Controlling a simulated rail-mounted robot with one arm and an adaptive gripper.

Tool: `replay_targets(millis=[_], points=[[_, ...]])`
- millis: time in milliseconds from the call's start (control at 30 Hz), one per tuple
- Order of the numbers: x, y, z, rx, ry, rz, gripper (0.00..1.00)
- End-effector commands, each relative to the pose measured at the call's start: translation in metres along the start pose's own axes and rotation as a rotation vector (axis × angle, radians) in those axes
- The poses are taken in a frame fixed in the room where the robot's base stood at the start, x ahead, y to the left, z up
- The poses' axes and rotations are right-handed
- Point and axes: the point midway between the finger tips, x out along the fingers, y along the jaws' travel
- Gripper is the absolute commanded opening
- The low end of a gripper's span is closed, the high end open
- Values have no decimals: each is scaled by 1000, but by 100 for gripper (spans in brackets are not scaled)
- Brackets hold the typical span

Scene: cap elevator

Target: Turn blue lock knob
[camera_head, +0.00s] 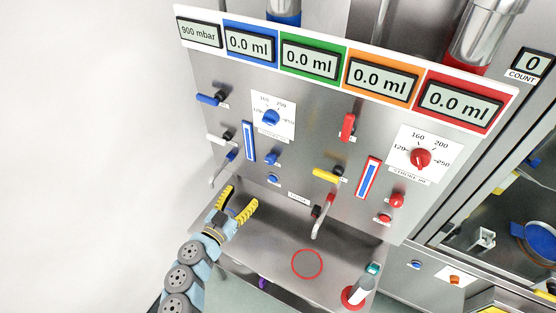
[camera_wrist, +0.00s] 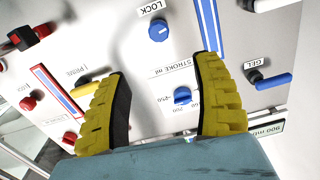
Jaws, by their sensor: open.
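The blue lock knob (camera_wrist: 158,30) is round, with a LOCK label beside it, near the top of the wrist view. In the head view I take it to be the upper of two small blue knobs (camera_head: 272,158) below the blue stroke dial (camera_head: 271,118). The dial also shows in the wrist view (camera_wrist: 182,95), between my fingers. My gripper (camera_head: 240,198) has yellow ribbed fingers, spread open and empty, in front of the panel, lower left of the knob. In the wrist view my gripper (camera_wrist: 163,75) touches nothing I can see.
A blue slider strip (camera_head: 249,142) and a blue-handled lever (camera_head: 210,98) are left of the knob. A yellow lever (camera_head: 327,174) and a thin bent spout (camera_head: 322,216) stick out to the right. A steel tray with a red circle (camera_head: 307,264) lies below.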

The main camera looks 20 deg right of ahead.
Motion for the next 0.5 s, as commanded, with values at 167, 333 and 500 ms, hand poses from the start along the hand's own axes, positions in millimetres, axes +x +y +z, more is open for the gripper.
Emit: replay_targets(millis=[167,333,500], points=[[26,2,-2,0,4,3,66],[48,1,-2,-1,4,2,66],[68,2,-2,-1,4,3,66]])
